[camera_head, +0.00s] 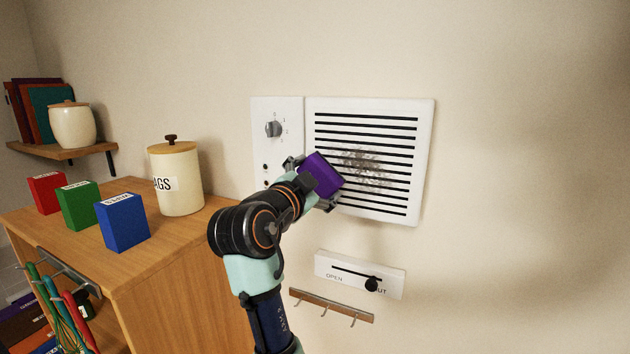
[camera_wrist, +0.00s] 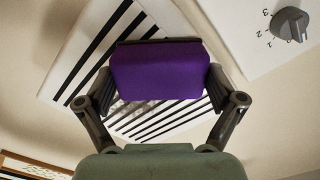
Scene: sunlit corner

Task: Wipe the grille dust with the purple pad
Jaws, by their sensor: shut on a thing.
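The white grille (camera_head: 425,150) with dark horizontal slots is on the wall. A grey-brown dust patch (camera_head: 367,168) lies around the middle of its slots. My gripper (camera_head: 322,183) is shut on the purple pad (camera_head: 318,174) and holds it at the grille's lower left part, left of the dust. In the wrist view the purple pad (camera_wrist: 158,72) sits between the two fingers with grille slots (camera_wrist: 100,45) behind it. I cannot tell whether the pad touches the grille.
A dial panel (camera_head: 275,112) adjoins the grille's left side. Below are a slider plate (camera_head: 340,273) and a hook rail (camera_head: 330,306). A wooden cabinet (camera_head: 180,260) at left bears a cream canister (camera_head: 180,185) and red, green and blue boxes (camera_head: 122,222). The wall right of the grille is clear.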

